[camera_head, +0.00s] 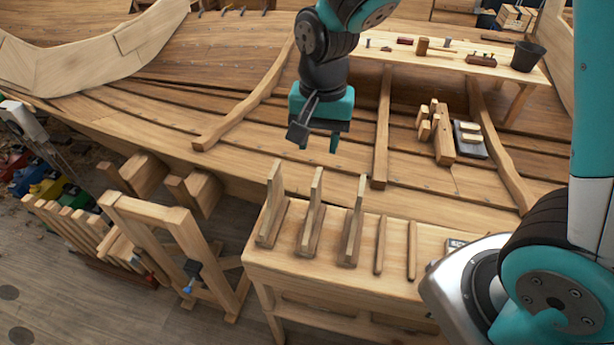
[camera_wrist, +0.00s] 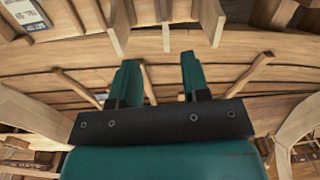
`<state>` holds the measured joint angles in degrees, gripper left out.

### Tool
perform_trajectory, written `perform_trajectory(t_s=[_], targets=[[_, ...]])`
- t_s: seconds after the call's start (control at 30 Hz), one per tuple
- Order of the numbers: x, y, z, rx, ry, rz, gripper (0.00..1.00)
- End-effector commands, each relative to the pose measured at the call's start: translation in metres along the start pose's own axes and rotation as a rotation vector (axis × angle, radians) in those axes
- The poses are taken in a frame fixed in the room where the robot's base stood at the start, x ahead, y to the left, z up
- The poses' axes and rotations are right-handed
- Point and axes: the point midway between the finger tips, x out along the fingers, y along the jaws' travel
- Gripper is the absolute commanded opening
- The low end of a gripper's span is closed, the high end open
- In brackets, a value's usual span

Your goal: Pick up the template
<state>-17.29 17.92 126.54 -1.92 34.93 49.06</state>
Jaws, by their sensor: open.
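Three L-shaped wooden pieces, each an upright board on a flat foot, stand in a row on the workbench (camera_head: 262,258): a left one (camera_head: 274,200), a middle one (camera_head: 315,205) and a right one (camera_head: 355,215). I cannot tell for sure which piece is the template. My gripper (camera_head: 319,143) is open and empty, with its fingers pointing down. It hangs above and behind the row, apart from the pieces. In the wrist view my gripper (camera_wrist: 160,78) has nothing between its fingers, and the upright boards (camera_wrist: 166,30) show at the top edge.
Two flat wooden strips (camera_head: 380,246) lie right of the row. The planked hull (camera_head: 250,140) with ribs rises behind the bench. A plank shelf (camera_head: 440,58) with small tools and a dark bucket (camera_head: 527,56) is at the back right. A wooden frame (camera_head: 165,220) stands left of the bench.

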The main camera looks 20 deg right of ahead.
Motion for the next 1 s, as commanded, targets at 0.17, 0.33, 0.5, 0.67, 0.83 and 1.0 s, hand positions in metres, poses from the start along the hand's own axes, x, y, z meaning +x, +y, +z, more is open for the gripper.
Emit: perform_trajectory(t_s=[0.17, 0.33, 0.5, 0.67, 0.83, 1.0], targets=[[0.002, 0.000, -0.011, 0.088, 0.014, 0.027, 0.43], [0.026, 0.004, -0.014, 0.098, 0.015, 0.027, 0.43], [0.059, 0.006, -0.015, 0.100, 0.014, 0.027, 0.43], [0.088, 0.006, -0.015, 0.098, 0.015, 0.026, 0.43], [0.116, 0.006, -0.015, 0.096, 0.014, 0.026, 0.43], [0.124, 0.005, -0.014, 0.093, 0.015, 0.026, 0.43]])
